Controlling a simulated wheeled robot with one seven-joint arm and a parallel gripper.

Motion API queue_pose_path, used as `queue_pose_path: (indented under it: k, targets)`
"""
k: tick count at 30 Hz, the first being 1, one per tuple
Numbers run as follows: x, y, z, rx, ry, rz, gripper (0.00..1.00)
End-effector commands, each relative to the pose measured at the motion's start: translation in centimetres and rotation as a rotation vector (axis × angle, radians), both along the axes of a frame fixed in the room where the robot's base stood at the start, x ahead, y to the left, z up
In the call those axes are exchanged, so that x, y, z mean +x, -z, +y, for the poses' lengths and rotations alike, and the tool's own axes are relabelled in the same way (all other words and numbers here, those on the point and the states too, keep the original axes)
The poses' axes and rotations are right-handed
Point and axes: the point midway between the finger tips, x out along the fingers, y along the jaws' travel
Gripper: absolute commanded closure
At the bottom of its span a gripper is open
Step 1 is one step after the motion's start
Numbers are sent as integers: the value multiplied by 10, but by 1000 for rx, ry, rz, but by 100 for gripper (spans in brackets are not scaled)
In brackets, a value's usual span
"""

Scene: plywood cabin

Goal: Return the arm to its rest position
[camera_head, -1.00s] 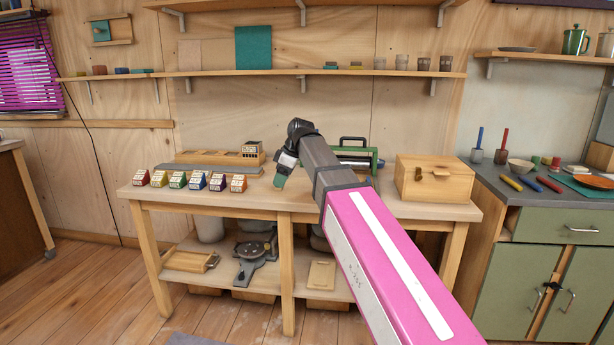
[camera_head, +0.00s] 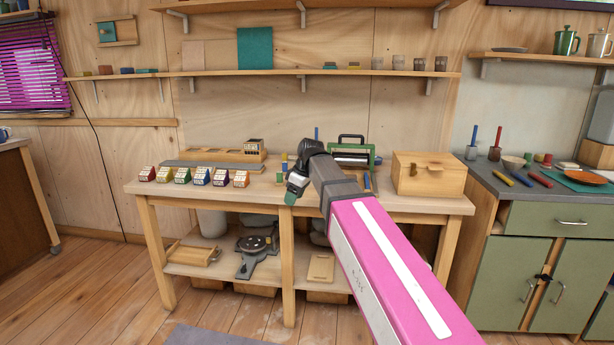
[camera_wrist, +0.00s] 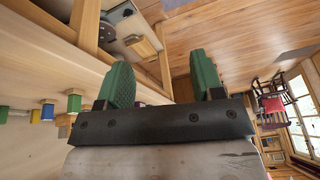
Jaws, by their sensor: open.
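My arm reaches forward from the lower right in the head view, its pink link rising to a dark wrist. My gripper (camera_head: 291,196) hangs in front of the workbench (camera_head: 400,203), near the middle of its front edge. In the wrist view my gripper (camera_wrist: 165,88) shows two green fingertips spread apart with nothing between them. The wrist view is tilted, with the bench to the left and the wooden floor beyond the fingers.
Several small coloured boxes (camera_head: 203,176) stand in a row on the bench's left. A wooden box (camera_head: 428,174) sits at its right end. A green-framed device (camera_head: 351,152) stands behind my arm. A green cabinet (camera_head: 512,275) stands right. The floor (camera_head: 110,290) is open at left.

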Motion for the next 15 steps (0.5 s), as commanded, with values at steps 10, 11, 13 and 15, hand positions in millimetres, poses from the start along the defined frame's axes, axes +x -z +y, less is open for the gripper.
queue_pose_path:
  k: [10,11,13,15]
  targets:
    - [-24,101,-68,-66,322,96,39]
    - [-27,112,-75,-74,359,105,39]
    - [-36,135,-92,-92,443,126,39]
    - [-46,158,-109,-110,527,145,39]
